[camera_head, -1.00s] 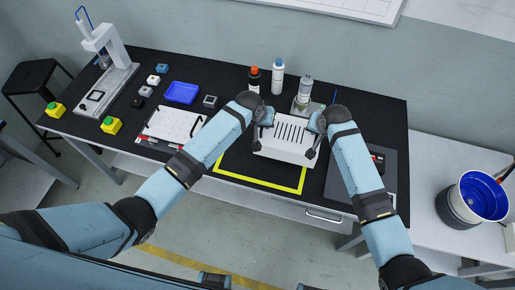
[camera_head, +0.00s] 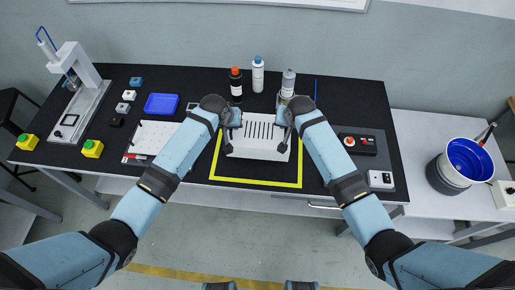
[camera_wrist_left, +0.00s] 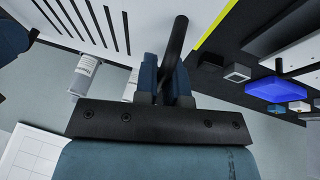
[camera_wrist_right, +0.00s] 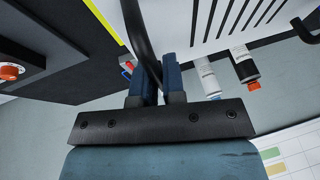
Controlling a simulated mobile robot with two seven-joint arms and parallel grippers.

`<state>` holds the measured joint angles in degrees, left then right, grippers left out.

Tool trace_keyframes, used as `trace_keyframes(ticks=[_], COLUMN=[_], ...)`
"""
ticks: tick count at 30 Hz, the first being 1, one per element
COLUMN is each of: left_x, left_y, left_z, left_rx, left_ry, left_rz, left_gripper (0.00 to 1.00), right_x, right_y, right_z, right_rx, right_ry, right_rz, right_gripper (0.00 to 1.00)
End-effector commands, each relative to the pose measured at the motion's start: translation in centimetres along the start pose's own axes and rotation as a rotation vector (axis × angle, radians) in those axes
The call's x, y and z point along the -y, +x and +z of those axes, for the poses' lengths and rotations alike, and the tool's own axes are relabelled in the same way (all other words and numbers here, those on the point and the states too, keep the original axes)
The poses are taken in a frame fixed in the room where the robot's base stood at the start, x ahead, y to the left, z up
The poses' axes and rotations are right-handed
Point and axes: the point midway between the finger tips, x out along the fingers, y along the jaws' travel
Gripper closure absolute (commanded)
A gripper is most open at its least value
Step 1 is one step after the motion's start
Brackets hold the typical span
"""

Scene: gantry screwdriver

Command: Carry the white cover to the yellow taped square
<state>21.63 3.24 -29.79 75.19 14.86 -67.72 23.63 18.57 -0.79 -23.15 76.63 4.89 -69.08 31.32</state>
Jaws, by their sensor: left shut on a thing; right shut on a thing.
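The white cover (camera_head: 258,152), a box with a row of dark slots and a dark handle at each end, is level in the head view. It lies over the yellow taped square (camera_head: 255,183), whose front and side tape shows around it; the back is hidden. I cannot tell whether the cover touches the table. My left gripper (camera_head: 234,122) is shut on its left handle (camera_wrist_left: 174,45). My right gripper (camera_head: 285,120) is shut on its right handle (camera_wrist_right: 140,40). The cover fills part of both wrist views.
Several bottles (camera_head: 258,75) stand just behind the cover. A white board (camera_head: 152,138) and a blue tray (camera_head: 162,104) lie to the left. A blue-lined bucket (camera_head: 467,162) stands farther right.

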Motion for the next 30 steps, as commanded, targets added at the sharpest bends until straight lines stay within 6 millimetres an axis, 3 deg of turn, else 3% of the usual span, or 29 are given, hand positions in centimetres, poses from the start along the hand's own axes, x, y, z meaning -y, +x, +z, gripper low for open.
trace_keyframes(ticks=[11, 30], left_x=[0.1, 0.9], left_y=[0.5, 4.2], left_z=[0.2, 1.7], left_rx=[-0.001, -0.001], left_ry=[0.000, 0.000], left_rz=[0.001, 0.001], left_gripper=[1.00, 1.00], right_x=[-0.1, -0.9], right_y=[0.5, 4.2], right_z=[0.2, 1.7], right_rx=[-0.001, -0.001], right_ry=[0.000, 0.000], right_rz=[-0.001, -0.001], right_gripper=[1.00, 1.00])
